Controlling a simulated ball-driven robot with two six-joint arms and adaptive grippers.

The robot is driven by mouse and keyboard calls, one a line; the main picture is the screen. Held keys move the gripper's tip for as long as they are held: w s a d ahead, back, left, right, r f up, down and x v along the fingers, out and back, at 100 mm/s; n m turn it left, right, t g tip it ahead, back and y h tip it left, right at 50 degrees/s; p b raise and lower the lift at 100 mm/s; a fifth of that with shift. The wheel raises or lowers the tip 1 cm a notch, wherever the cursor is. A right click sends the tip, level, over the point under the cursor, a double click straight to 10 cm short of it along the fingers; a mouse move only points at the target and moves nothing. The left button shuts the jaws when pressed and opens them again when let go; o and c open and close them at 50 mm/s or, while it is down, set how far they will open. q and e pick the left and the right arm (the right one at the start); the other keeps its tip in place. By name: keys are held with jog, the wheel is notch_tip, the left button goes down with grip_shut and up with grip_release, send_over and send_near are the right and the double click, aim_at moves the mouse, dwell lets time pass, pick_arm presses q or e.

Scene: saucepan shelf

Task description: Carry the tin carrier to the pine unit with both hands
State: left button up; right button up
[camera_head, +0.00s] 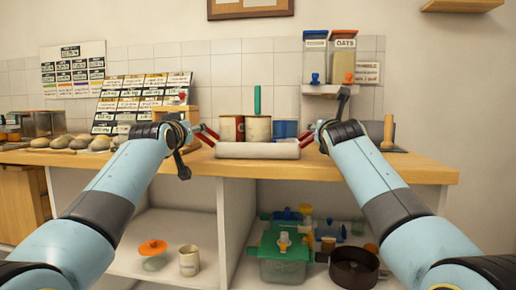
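The tin carrier (257,151), a pale tray with a long front wall, is level at the front edge of the wood-topped unit (400,167). I cannot tell whether it rests on the top or hangs just above it. It holds brownish tins (258,128) and a blue item (284,129); a green upright (257,100) rises behind them. My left gripper (213,137) is at its left end and my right gripper (304,140) at its right end, red fingers reaching the ends. Finger closure is too small to make out.
Stones (80,143) and a label board (140,100) are on the left of the top. Two storage jars (330,60) stand on a small wall shelf at right. Below are a green-lidded box (283,262), a dark round pan (354,268) and a cup (189,260).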

pick_arm(q)
jog(key=shift+w+d, duration=0.2)
jog(key=shift+w, duration=1.75)
pick_arm(e)
jog(key=shift+w+d, duration=0.15)
jog(key=shift+w, duration=1.8)
pick_arm(q)
jog(key=shift+c, duration=0.4)
pick_arm(e)
jog(key=shift+c, duration=0.4)
pick_arm(q)
grip_shut()
pick_arm(e)
grip_shut()
